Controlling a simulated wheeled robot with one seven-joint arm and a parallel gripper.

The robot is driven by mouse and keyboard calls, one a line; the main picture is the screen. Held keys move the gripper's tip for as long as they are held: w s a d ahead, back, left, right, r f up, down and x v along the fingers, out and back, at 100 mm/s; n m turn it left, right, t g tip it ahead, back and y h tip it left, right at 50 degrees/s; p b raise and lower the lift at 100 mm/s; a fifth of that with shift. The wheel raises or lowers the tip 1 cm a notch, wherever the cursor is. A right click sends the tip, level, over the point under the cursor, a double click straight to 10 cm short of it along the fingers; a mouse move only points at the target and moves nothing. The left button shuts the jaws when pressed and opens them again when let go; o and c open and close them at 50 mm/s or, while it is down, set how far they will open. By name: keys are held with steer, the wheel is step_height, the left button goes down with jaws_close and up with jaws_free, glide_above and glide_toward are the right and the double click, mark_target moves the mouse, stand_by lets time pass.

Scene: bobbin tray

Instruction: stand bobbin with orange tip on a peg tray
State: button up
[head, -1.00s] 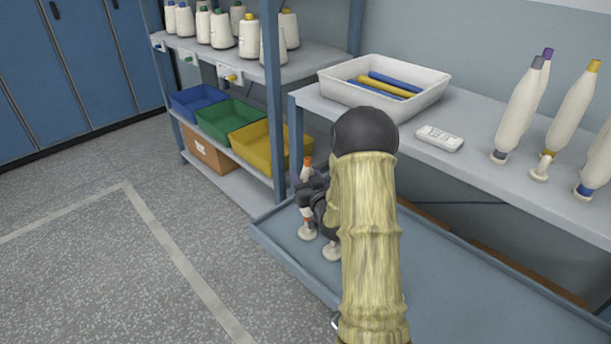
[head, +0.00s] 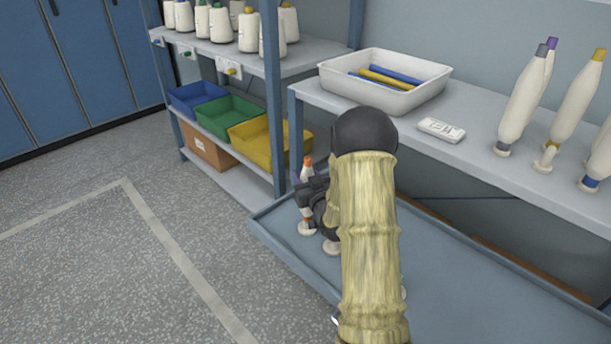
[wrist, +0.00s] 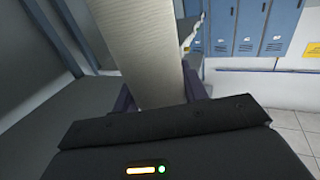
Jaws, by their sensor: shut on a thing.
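The cream bobbin with the orange tip (head: 308,161) stands about upright at the left end of the blue peg tray (head: 268,230), partly hidden by my gripper. In the wrist view the pale bobbin body (wrist: 150,50) rises between the dark fingers (wrist: 157,98). Another white peg base (head: 331,248) shows beside my arm.
Several full bobbins (head: 525,105) stand on the shelf at right. A white bin (head: 405,98) with blue and yellow tubes and a white remote-like device (head: 441,130) are there too. Cones (head: 221,25) and coloured bins (head: 219,119) fill the left rack. The tray's right part looks clear.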

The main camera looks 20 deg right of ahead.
steer(key=shift+f+b, duration=0.35)
steer(key=shift+f, duration=0.1)
steer(key=o, duration=1.1)
steer(key=s+a+p, duration=0.1)
steer(key=s+p, duration=0.9)
steer(key=s, duration=0.7)
steer(key=shift+s, duration=0.2)
